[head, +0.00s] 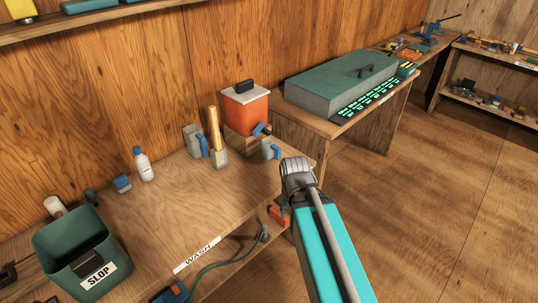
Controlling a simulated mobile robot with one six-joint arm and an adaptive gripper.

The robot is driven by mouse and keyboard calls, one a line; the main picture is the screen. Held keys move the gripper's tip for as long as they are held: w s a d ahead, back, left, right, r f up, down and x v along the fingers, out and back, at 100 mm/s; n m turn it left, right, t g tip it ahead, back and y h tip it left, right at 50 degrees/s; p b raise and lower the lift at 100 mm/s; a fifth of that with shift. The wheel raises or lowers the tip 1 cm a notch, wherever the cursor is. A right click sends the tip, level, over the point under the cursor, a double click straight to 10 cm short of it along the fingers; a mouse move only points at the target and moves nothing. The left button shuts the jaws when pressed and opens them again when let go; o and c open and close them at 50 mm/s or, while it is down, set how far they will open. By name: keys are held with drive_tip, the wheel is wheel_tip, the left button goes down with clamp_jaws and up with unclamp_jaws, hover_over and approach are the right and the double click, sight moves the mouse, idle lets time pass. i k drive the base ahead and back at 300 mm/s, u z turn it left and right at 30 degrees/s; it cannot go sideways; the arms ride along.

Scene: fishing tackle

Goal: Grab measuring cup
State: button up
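Two grey cup-like vessels with blue handles stand on the wash bench. One, a taller grey jug (194,141), is left of a wooden-handled brush. The other, a smaller grey cup (268,150), is near the bench's right end, just in front of the orange dispenser. I cannot tell for certain which is the measuring cup. My teal arm rises from the bottom of the view, and its grey joint shows just right of the smaller cup. My gripper's fingers do not show.
An orange dispenser (245,108) stands at the back of the wash bench (180,215). A white bottle (144,166), a blue-lidded jar (122,184) and a green slop bin (80,250) stand to the left. A large green case (340,82) is on another bench. The floor at right is clear.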

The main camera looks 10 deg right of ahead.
sight(268, 147)
drive_tip(key=k, duration=1.25)
drive_tip(key=u, duration=0.5)
drive_tip(key=i, duration=0.75)
drive_tip(key=u, duration=0.55)
drive_tip(key=i, duration=1.35)
drive_tip(key=z, duration=0.65)
